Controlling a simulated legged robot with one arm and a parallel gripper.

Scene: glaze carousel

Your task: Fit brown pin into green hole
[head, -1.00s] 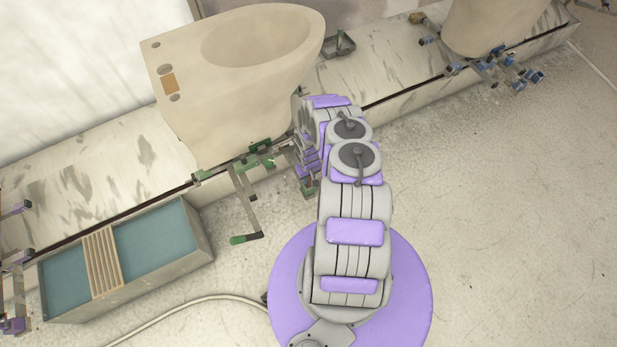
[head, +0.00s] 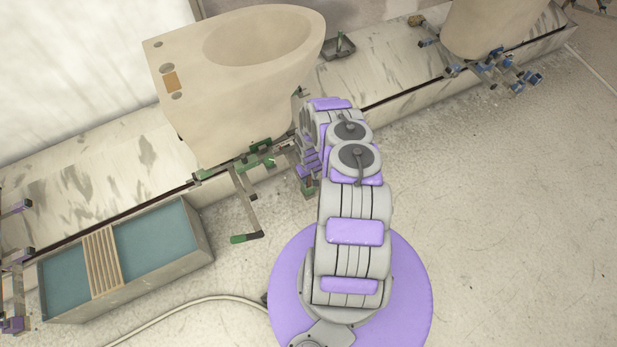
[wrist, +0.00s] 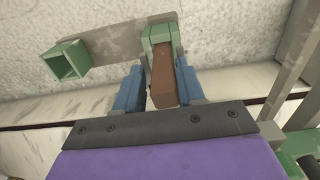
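In the wrist view my gripper (wrist: 160,75) has two blue fingers, one on each side of the brown pin (wrist: 164,78), and appears shut on it. The pin's far end sits at a green square fitting (wrist: 158,36) whose walls show around it. How deep the pin goes is hidden. A second green square socket (wrist: 66,62), hollow and empty, lies left, at the other end of a grey flat bar (wrist: 112,42). In the head view my gripper is mostly hidden behind my arm, beside the green fittings (head: 262,147) below the beige toilet form.
The beige toilet form (head: 200,105) stands close to my arm on a marbled ledge (head: 85,165). A trough of blue-green liquid (head: 205,235) sits lower left. Blue-tipped fittings (head: 495,70) are at upper right. Floor at right is clear.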

